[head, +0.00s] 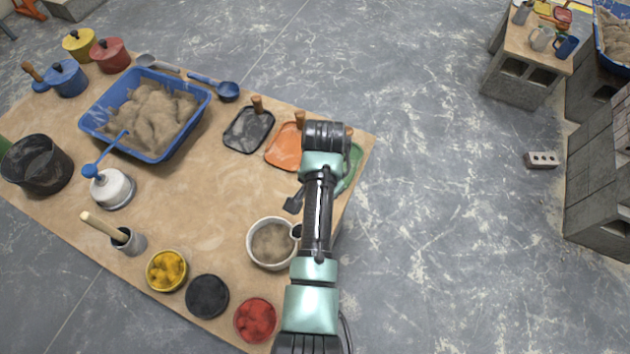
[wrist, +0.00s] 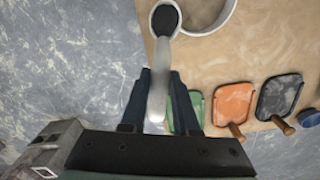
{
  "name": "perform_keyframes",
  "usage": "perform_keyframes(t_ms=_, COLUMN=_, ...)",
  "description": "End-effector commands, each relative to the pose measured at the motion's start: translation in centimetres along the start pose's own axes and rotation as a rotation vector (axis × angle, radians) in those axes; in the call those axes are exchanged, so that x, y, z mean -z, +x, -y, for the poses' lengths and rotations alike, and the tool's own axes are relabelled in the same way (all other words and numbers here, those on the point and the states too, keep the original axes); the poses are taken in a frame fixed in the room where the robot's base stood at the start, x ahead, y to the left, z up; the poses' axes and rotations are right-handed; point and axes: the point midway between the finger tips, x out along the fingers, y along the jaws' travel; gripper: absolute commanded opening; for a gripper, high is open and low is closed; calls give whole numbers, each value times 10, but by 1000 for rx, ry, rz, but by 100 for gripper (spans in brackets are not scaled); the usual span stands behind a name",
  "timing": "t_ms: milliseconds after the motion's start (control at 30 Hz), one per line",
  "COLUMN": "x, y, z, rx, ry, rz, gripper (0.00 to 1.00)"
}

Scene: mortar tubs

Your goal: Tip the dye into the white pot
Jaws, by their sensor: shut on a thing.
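The white pot (head: 272,220) stands near the table's front right edge, with grey-brown mortar inside. It also shows at the top of the wrist view (wrist: 228,17). My gripper (head: 293,202) is shut on the pale handle of a spoon (wrist: 158,100). The spoon's bowl holds dark, black-looking dye (wrist: 165,18). In the head view the spoon's bowl (head: 297,231) overlaps the pot's right rim; the wrist view shows it beside the rim. I cannot tell its height above the pot. The spoon looks roughly level.
Bowls of yellow (head: 167,270), black (head: 207,297) and red (head: 255,320) dye line the front edge. A blue tub (head: 175,152) of mortar stands at the back left. Black (head: 248,130), orange (head: 284,147) and green (head: 353,166) trowel-like pans lie behind the pot. The table's middle is clear.

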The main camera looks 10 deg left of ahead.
Motion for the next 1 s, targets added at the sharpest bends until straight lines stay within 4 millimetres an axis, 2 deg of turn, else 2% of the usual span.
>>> perform_keyframes(t_ms=67, x=3, y=-5, z=14, rx=9, ry=100, rz=3, gripper=0)
perform_keyframes(t_ms=200, x=5, y=-3, z=26, rx=18, ry=215, rz=7, gripper=0)
perform_keyframes(t_ms=433, x=-5, y=-4, z=31, rx=6, ry=243, rz=-87, gripper=0)
perform_keyframes(t_ms=1000, x=-66, y=3, z=47, rx=-73, ry=231, rz=-766, gripper=0)
